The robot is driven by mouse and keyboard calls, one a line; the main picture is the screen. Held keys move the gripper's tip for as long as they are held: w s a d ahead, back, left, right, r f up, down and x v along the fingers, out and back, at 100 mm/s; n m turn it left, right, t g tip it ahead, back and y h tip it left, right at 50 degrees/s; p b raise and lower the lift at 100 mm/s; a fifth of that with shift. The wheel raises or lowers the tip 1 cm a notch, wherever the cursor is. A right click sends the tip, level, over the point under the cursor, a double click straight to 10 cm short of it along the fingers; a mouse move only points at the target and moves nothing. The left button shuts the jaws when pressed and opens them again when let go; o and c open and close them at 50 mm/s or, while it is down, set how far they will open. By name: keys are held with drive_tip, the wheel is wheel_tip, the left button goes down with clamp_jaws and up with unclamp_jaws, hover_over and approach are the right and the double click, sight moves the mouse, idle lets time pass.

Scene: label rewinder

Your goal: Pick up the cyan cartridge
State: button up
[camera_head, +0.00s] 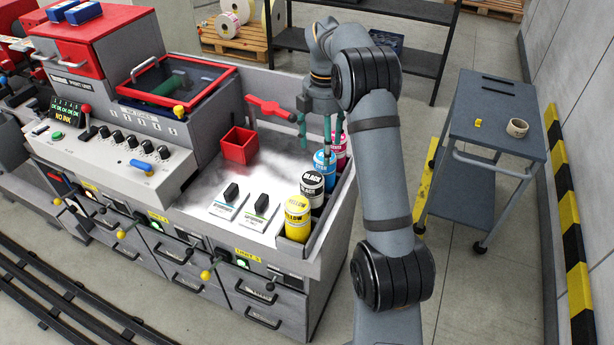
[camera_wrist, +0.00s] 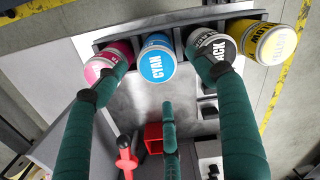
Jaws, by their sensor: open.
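The cyan cartridge (camera_head: 323,167) stands upright in a row at the right edge of the machine top, between the magenta cartridge (camera_head: 339,147) and the black cartridge (camera_head: 312,188). In the wrist view the cyan cartridge (camera_wrist: 157,62) shows its lid and lettering. My gripper (camera_head: 317,138) is open, pointing down above and close to the cyan cartridge. In the wrist view my gripper (camera_wrist: 160,82) has its green fingers spread around the cyan cartridge. One side finger overlaps the magenta cartridge (camera_wrist: 107,64), the other the black cartridge (camera_wrist: 212,48). I cannot tell whether they touch.
The yellow cartridge (camera_head: 297,217) stands nearest in the row. A dark rack wall (camera_wrist: 185,17) runs behind the row. A red bin (camera_head: 239,145), a red lever (camera_head: 270,108) and two switch panels (camera_head: 261,212) lie left. A grey cart (camera_head: 496,110) stands right.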

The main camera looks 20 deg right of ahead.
sight(325, 171)
drive_tip(key=shift+w+d+f, duration=0.2)
drive_tip(key=shift+w+d, duration=0.1)
drive_tip(key=shift+d, duration=0.05)
drive_tip(key=f, duration=0.4)
drive_tip(key=shift+s+d+f, duration=0.1)
drive_tip(key=shift+d, duration=0.1)
drive_tip(key=f+p, duration=0.1)
drive_tip(key=f, duration=0.1)
drive_tip(key=s+f, duration=0.1)
drive_tip(key=f, duration=0.1)
drive_tip(key=shift+a+f+p, duration=0.15)
drive_tip(key=shift+f+p, duration=0.1)
drive_tip(key=shift+p, duration=0.1)
drive_tip(key=shift+w+f, duration=0.2)
drive_tip(key=shift+f, duration=0.4)
drive_tip(key=c, duration=0.3)
drive_tip(key=shift+r, duration=0.1)
drive_tip(key=c, duration=1.4)
